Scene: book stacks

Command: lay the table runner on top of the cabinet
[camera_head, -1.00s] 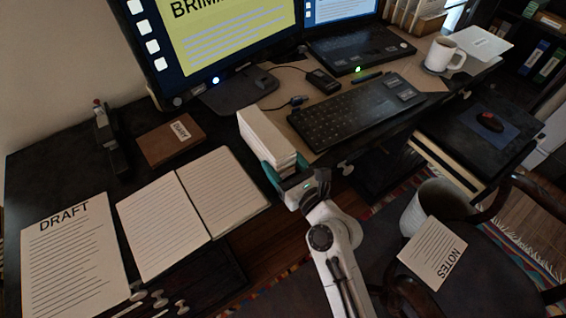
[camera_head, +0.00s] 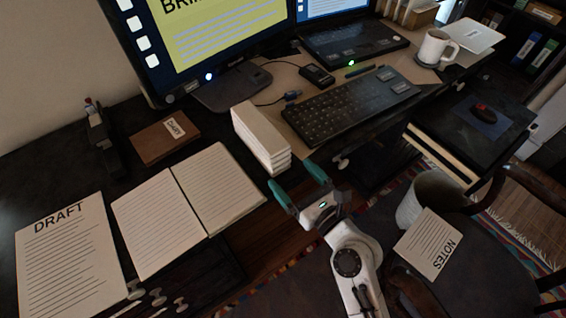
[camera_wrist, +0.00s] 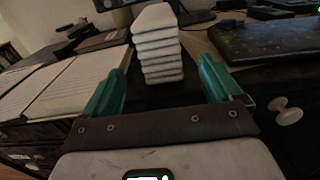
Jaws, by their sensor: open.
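A white folded stack (camera_head: 262,138), which looks like the folded table runner, stands on the dark desk top beside the keyboard. In the wrist view the stack (camera_wrist: 157,45) shows several layers and stands ahead, between the lines of my fingers. My gripper (camera_head: 298,184) is open and empty, just in front of the stack and apart from it, with teal fingers. Which piece is the cabinet is not certain; a low black-topped unit (camera_head: 452,137) stands at the right, and the desk has knobbed drawer fronts (camera_head: 180,304).
An open notebook (camera_head: 190,207), a DRAFT sheet (camera_head: 70,260) and a brown diary (camera_head: 165,137) lie left. A keyboard (camera_head: 350,104) and a mug (camera_head: 435,48) are right. A mouse (camera_head: 484,113) lies on the black unit. A chair (camera_head: 500,215) and bin (camera_head: 425,195) stand below.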

